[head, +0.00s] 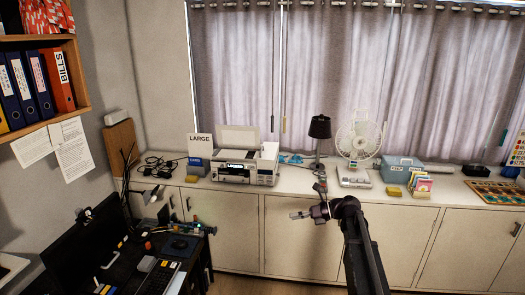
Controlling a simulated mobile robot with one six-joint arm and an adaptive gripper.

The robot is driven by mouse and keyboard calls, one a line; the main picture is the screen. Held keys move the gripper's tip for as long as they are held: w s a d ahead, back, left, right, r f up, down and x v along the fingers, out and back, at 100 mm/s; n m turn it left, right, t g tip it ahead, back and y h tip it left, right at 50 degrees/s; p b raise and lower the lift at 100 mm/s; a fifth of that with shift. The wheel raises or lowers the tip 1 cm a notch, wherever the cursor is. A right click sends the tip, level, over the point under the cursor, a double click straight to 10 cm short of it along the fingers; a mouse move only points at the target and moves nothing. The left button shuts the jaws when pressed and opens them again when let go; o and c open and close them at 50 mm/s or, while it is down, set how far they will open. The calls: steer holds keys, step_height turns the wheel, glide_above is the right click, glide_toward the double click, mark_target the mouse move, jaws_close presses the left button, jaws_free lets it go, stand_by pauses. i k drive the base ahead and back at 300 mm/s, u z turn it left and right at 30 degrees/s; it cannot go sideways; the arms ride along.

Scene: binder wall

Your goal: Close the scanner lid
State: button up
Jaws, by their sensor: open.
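The white printer-scanner (245,172) stands on the long white counter under the window. Its scanner lid (238,138) is raised and leans back, tilted up behind the body. My gripper (294,215) is in front of the cabinet doors, lower in the picture than the scanner and to its right. Its fingers point left, and it is open and empty. It is apart from the lid.
A "LARGE" sign (199,145) stands left of the scanner. A black lamp (320,127), a white fan (360,137) and a blue-grey box (401,169) stand to the right. A cluttered dark desk (150,245) is at lower left.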

mark_target(228, 136)
steer(key=i, duration=3.8)
steer(key=u, duration=0.4)
